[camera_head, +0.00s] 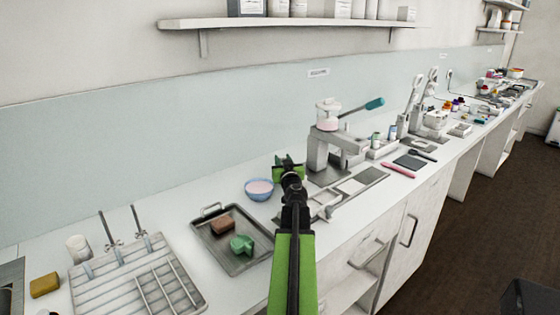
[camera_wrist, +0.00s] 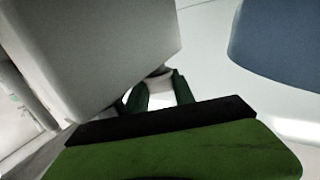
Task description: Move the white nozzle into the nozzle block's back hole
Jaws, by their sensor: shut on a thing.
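My gripper (camera_head: 288,165) is above the counter, between the blue bowl and the grey lever press in the head view. In the wrist view its dark green fingers (camera_wrist: 160,88) are shut on a small pale thing, which I take to be the white nozzle (camera_wrist: 158,73). Only a little of it shows between the fingertips, and its tilt cannot be told. In the head view the arm and gripper hide it. I cannot pick out the nozzle block or its back hole for sure in either view.
A large pale grey body (camera_wrist: 90,45) fills the wrist view's upper left, close to the fingers. The blue bowl (camera_head: 259,194) stands beside my gripper, the lever press (camera_head: 322,150) to its right. A metal tray (camera_head: 205,240) holds a brown and a green block. A slotted rack (camera_head: 110,290) lies left.

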